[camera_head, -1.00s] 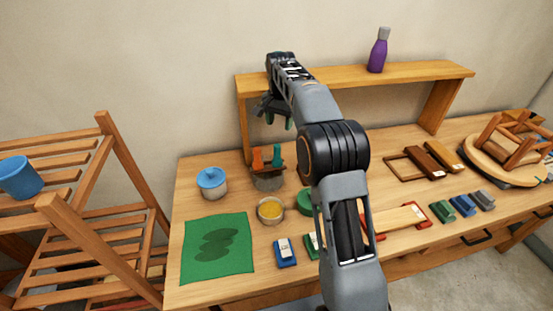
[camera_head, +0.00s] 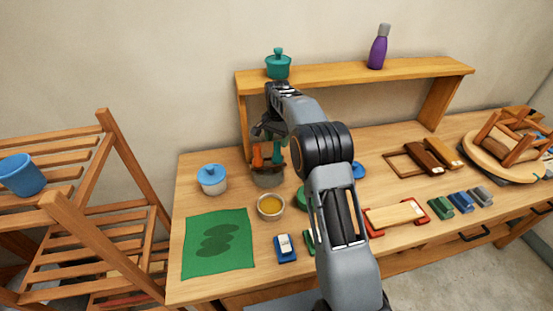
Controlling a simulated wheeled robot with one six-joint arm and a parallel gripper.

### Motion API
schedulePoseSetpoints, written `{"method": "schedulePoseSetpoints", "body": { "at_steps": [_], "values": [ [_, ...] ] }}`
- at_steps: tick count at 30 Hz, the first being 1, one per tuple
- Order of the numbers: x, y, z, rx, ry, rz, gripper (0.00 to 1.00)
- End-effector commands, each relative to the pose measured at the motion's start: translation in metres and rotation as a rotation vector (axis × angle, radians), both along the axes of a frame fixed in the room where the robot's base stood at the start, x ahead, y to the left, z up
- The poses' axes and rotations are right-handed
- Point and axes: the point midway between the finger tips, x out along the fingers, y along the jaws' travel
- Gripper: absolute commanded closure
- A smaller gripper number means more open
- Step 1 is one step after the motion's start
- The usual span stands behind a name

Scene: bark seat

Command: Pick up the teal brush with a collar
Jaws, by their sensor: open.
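A grey pot (camera_head: 268,181) stands on the bench below the shelf's left end and holds upright brushes. One has an orange handle (camera_head: 257,157) and one has a teal handle (camera_head: 278,153). A dark brown shape shows behind them in the pot. I cannot make out a collar on the teal brush at this size. My gripper (camera_head: 269,138) is open and points down at the tops of the handles. It overlaps them in the picture, so I cannot tell whether it touches or surrounds the teal one.
A blue-lidded jar (camera_head: 212,180) and a yellow-filled bowl (camera_head: 270,207) stand close to the pot. The shelf (camera_head: 350,77) is just behind my arm, with a teal lidded pot (camera_head: 278,66) and a purple bottle (camera_head: 378,47) on it. A green cloth (camera_head: 218,246) lies front left.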

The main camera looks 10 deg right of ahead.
Motion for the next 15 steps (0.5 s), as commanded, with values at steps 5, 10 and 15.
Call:
{"method": "schedulePoseSetpoints", "body": {
  "at_steps": [5,10,15],
  "values": [
    [-0.001,0.001,-0.021,0.000,0.006,0.000,0.43],
    [-0.001,0.001,-0.042,0.000,0.003,0.000,0.43],
    [-0.001,0.001,-0.050,0.000,0.001,0.000,0.43]
  ]
}}
